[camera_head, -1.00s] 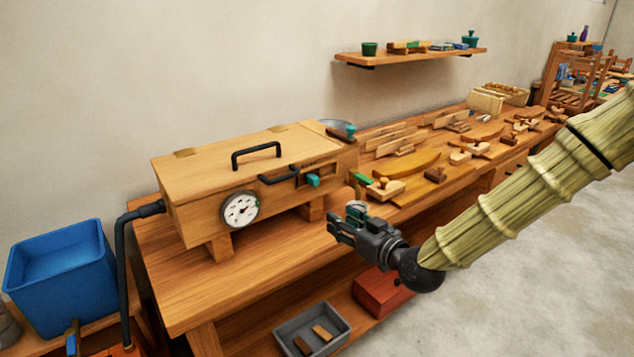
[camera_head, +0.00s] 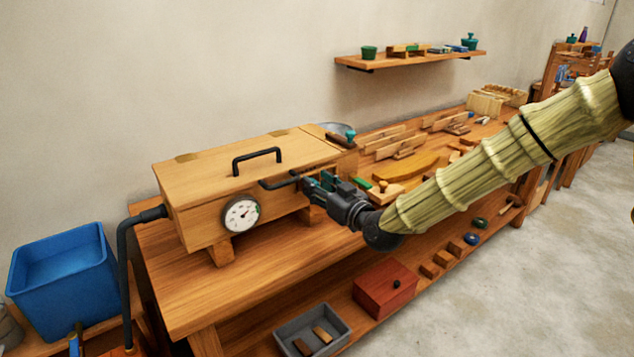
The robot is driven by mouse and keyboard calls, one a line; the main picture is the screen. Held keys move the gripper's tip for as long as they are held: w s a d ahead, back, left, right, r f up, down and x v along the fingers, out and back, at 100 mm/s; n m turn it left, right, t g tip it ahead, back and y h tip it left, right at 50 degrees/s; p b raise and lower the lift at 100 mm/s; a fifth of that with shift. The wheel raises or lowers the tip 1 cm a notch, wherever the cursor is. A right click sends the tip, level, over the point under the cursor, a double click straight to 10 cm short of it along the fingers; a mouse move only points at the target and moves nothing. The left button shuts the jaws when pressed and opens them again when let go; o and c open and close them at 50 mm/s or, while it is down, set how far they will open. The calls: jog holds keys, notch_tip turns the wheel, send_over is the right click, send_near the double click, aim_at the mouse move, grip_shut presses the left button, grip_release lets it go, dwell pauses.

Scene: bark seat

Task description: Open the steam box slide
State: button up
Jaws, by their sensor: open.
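The wooden steam box (camera_head: 207,190) stands on the workbench, with a black lid handle and a round white gauge (camera_head: 241,213) on its front. The slide sits at the right part of the box front; in this view my gripper covers it, so its state cannot be told. A black front handle (camera_head: 276,184) shows just left of it. My gripper (camera_head: 309,184) is open, with its fingertips at the slide area, pointing left toward the box front. Whether the fingers touch the slide or stand around it cannot be told.
The workbench (camera_head: 200,285) holds several wooden tools and parts right of the box, partly behind my arm. A blue bin (camera_head: 62,270) and black pipe (camera_head: 124,270) are at the left. A grey tray (camera_head: 285,325) and red box (camera_head: 385,290) lie on the lower shelf. Bench front is clear.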

jog(key=shift+w+a, duration=0.3)
jog(key=shift+w, duration=0.1)
grip_shut()
jog(key=w+d+b, duration=0.1)
jog(key=d, duration=0.1)
jog(key=w+d, duration=0.2)
jog(key=shift+d+r+b, duration=0.1)
jog(key=shift+b, duration=0.3)
jog(key=shift+w+d, duration=0.1)
